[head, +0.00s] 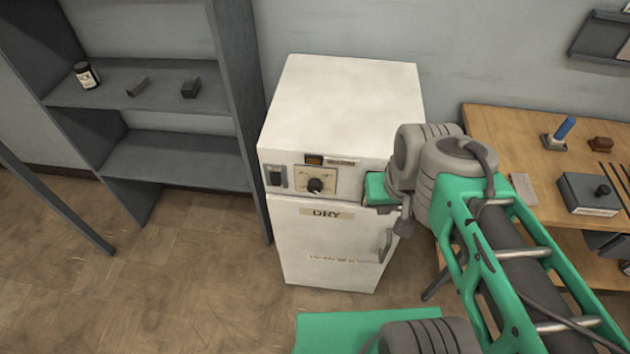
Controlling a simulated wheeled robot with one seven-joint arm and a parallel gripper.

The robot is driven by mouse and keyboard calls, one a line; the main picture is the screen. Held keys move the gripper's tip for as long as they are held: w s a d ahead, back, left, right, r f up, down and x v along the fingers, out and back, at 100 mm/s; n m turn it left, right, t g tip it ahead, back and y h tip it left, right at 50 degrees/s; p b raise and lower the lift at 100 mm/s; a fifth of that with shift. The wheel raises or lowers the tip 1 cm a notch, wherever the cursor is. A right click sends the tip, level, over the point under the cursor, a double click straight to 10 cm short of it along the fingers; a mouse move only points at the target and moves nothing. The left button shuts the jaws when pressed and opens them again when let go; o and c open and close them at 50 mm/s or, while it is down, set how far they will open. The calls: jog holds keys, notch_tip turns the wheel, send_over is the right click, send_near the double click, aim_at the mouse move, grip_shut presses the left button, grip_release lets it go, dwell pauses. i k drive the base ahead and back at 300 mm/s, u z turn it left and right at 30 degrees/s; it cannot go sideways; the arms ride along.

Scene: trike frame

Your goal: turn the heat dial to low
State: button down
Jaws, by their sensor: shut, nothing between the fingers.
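The heat dial (315,185) is a small round black knob on a pale scale plate, on the front panel of a white cabinet (345,105) marked DRY. Its pointer is too small to read. My gripper (404,227) is shut and empty, at the cabinet's right front edge. It is to the right of the dial and apart from it, partly hidden by my wrist. My green wrist part covers the right end of the panel.
A dark switch (276,177) and a small amber display (314,160) sit near the dial. The door handle (386,243) is below my gripper. Grey shelves (175,158) stand left, a wooden bench (500,130) right. The floor in front left is clear.

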aim_at(314, 186)
jog(key=z, duration=0.8)
jog(key=k, duration=1.35)
jog(key=u, duration=2.1)
jog(key=i, duration=0.5)
